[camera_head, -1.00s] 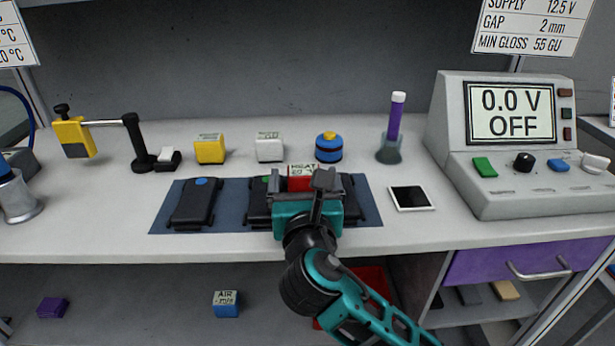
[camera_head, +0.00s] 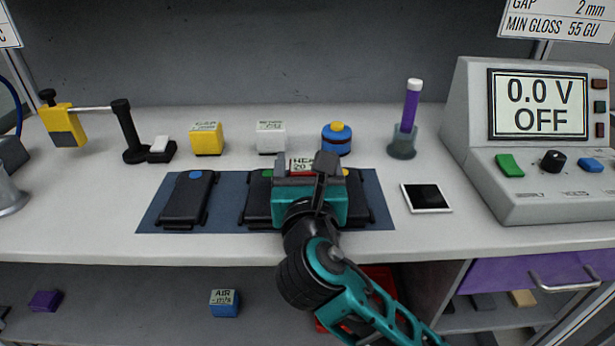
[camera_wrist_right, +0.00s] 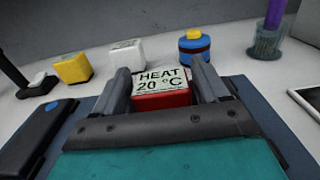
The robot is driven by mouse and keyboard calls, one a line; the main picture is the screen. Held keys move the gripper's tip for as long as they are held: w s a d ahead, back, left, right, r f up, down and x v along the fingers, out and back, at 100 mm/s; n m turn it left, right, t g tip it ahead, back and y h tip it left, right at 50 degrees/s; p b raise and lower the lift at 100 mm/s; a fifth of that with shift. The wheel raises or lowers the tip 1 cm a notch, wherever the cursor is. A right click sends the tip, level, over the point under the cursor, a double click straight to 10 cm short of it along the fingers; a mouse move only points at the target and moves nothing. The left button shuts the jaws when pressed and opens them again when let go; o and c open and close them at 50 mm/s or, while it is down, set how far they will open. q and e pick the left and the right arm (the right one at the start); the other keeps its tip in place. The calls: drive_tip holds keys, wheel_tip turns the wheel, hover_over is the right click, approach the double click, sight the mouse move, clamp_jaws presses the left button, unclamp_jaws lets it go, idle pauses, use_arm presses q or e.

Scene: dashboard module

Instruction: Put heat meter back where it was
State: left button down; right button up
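The heat meter (camera_head: 302,163) is a red block with a white label on top reading HEAT 20 °C. It also shows in the right wrist view (camera_wrist_right: 163,98), between the two grey fingers, which touch its sides. My right gripper (camera_head: 308,168) is shut on it, over the dark blue mat (camera_head: 225,205); its body hides the meter's lower part in the head view. I cannot tell whether the meter touches the surface below. My left gripper is not in view.
Black modules (camera_head: 187,200) lie on the mat, one partly behind my right gripper. Behind stand a yellow block (camera_head: 206,140), a white block (camera_head: 271,138) and a blue cylinder (camera_head: 336,140). A purple stick (camera_head: 410,108) in a holder, a dark-screened tile (camera_head: 427,198) and a console (camera_head: 540,200) are right.

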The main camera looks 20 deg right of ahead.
drive_tip(key=c, duration=0.9)
